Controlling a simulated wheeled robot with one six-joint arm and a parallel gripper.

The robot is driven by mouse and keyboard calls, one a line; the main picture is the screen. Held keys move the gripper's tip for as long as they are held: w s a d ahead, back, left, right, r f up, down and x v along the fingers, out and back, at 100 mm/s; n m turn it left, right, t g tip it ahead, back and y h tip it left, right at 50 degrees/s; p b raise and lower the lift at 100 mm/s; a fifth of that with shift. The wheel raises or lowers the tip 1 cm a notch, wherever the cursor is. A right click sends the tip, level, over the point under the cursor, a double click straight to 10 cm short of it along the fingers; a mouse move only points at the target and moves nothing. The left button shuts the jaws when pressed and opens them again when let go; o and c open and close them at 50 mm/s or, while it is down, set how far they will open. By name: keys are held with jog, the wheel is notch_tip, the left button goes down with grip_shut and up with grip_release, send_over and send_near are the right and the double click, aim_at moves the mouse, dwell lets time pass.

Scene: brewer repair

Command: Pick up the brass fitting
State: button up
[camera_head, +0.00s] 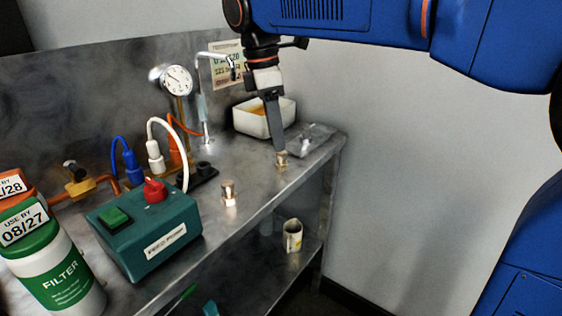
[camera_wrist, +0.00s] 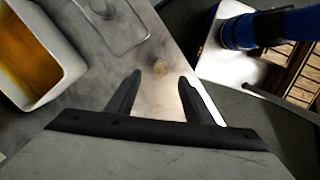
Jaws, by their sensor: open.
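A small brass fitting (camera_head: 282,163) stands on the metal bench near its right front edge. In the wrist view the fitting (camera_wrist: 160,68) shows small and tan, centred between the fingertips and slightly beyond them. My gripper (camera_head: 279,149) points down just above it in the head view, and one finger hides part of the view there. In the wrist view my gripper (camera_wrist: 160,80) has its two fingers spread apart with nothing held. I cannot tell whether the fingertips reach down beside the fitting.
A coppery fitting (camera_head: 229,194) stands farther left on the bench. A white bin (camera_head: 250,122) with orange contents and a flat metal tray (camera_head: 318,133) lie behind my gripper. A green pump box (camera_head: 140,245) and filter bottle (camera_head: 58,280) stand at left.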

aim_at(281, 154)
jog(key=shift+d+f, duration=0.2)
jog(key=shift+f, duration=0.85)
jog(key=shift+d+f, duration=0.25)
jog(key=shift+f, duration=0.8)
jog(key=shift+d+f, duration=0.2)
jog(key=shift+f, duration=0.85)
jog(key=c, duration=1.1)
